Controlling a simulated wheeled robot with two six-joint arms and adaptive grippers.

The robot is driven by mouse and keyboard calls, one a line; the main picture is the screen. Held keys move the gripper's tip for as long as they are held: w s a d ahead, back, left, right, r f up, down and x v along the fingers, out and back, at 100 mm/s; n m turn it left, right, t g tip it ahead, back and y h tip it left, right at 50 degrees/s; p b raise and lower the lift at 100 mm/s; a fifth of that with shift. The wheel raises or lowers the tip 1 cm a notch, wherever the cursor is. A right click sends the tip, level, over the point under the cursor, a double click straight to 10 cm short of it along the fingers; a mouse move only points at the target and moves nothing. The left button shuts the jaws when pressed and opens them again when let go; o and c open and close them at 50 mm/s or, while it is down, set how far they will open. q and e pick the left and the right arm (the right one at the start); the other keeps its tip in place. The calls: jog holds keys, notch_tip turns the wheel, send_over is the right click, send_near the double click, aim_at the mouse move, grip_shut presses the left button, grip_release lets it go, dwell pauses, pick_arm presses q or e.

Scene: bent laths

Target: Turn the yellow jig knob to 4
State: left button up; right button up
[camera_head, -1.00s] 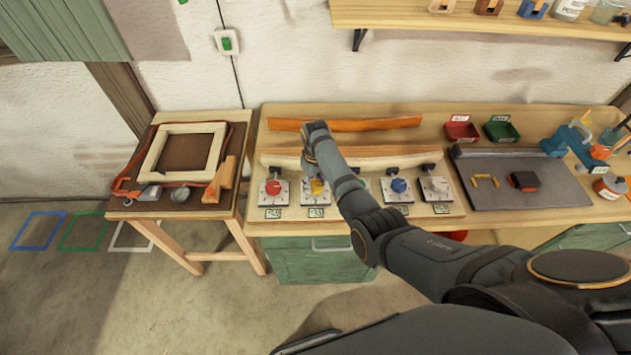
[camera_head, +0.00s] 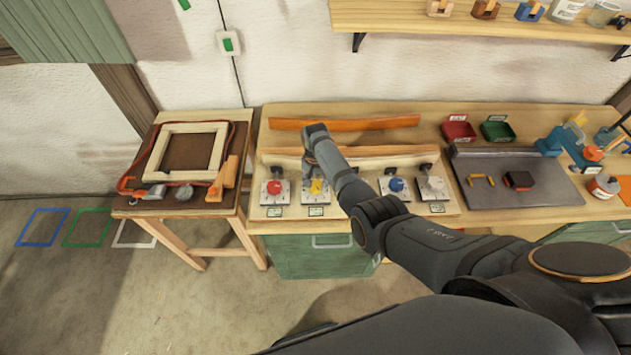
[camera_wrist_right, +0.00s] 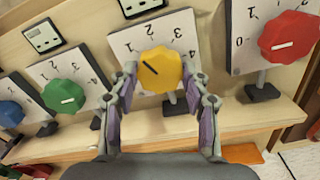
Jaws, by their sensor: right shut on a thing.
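The yellow jig knob (camera_wrist_right: 161,70) sits on a white dial plate (camera_wrist_right: 124,44) with printed numbers. My right gripper (camera_wrist_right: 159,76) is shut on the knob, one finger at each side. In the head view the yellow knob (camera_head: 316,187) shows in part below my right gripper (camera_head: 314,176), and its pointer cannot be read there. My left gripper is not in view.
A red knob (camera_wrist_right: 289,36) is beside it, and a green knob (camera_wrist_right: 63,96) on the other side. A blue knob (camera_head: 397,184) stands farther right. A bent orange lath (camera_head: 345,123) lies behind the jig. A frame (camera_head: 187,151) lies on the left table.

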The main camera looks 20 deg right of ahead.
jog(key=m, duration=0.5)
jog(key=shift+m, duration=0.3)
jog(key=m, duration=1.1)
jog(key=shift+m, duration=0.4)
jog(key=m, duration=0.6)
jog(key=o, duration=1.1)
jog(key=shift+o, duration=0.2)
